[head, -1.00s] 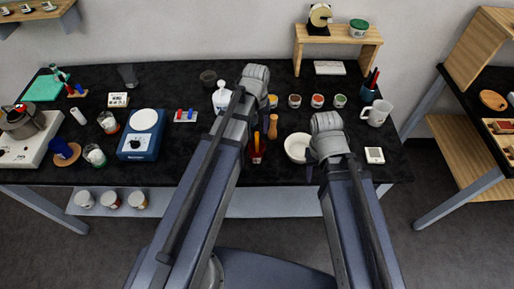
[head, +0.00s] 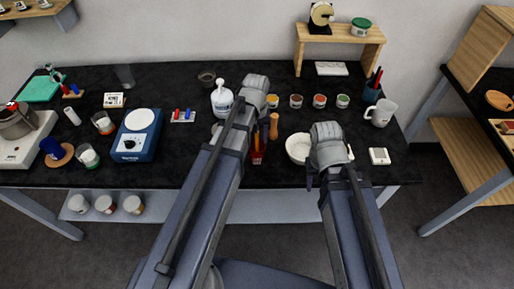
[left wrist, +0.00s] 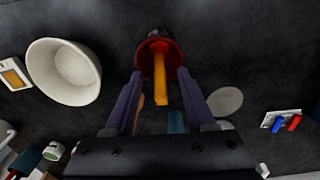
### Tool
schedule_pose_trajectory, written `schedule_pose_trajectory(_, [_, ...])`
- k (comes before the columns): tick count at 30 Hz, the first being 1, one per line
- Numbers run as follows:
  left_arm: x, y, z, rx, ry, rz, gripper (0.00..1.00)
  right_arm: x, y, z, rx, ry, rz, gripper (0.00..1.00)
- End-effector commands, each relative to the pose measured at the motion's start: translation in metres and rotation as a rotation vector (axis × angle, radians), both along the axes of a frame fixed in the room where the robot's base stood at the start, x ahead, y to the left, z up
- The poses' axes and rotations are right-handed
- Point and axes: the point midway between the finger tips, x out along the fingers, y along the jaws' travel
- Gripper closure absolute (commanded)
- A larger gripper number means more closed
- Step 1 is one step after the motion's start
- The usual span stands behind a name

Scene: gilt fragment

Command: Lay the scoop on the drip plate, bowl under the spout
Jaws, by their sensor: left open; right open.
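The scoop, with a dark red bowl (left wrist: 158,48) and a yellow-orange handle (left wrist: 161,88), lies on the table in the left wrist view. Its handle is between the fingers of my open left gripper (left wrist: 160,76), not gripped. In the head view its red bowl (head: 257,157) shows beside my left arm, which hides much of it. A grey disc (left wrist: 226,100), apparently the drip plate, lies right of it in the left wrist view; its edge shows in the head view (head: 216,128). Behind it stands a white pump bottle (head: 222,98). My right gripper (head: 328,152) is open beside a white bowl (head: 298,147), its fingers mostly hidden.
An upright wooden handle (head: 273,126) stands close to the scoop. Several small jars (head: 296,101) line up behind. A white mug (head: 381,113) and a small white device (head: 379,156) are at right. A rack with red and blue pieces (head: 183,116) and a blue appliance (head: 137,136) are at left.

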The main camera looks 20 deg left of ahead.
Motion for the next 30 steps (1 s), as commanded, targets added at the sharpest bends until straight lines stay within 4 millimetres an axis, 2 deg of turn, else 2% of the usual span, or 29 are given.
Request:
schedule_pose_trajectory(2, [0.0000,-0.0001,0.0004,0.000,0.000,0.000,0.51,0.0000,0.0000,0.0004,0.000,0.000,0.000,0.50])
schedule_pose_trajectory(15, [-0.0001,0.0000,0.0003,0.000,0.000,0.000,1.00,0.0000,0.0000,0.0003,0.000,0.000,0.000,0.50])
schedule_pose_trajectory(30, [0.0000,0.0000,0.0003,0.000,0.000,0.000,1.00,0.0000,0.0000,0.0003,0.000,0.000,0.000,0.50])
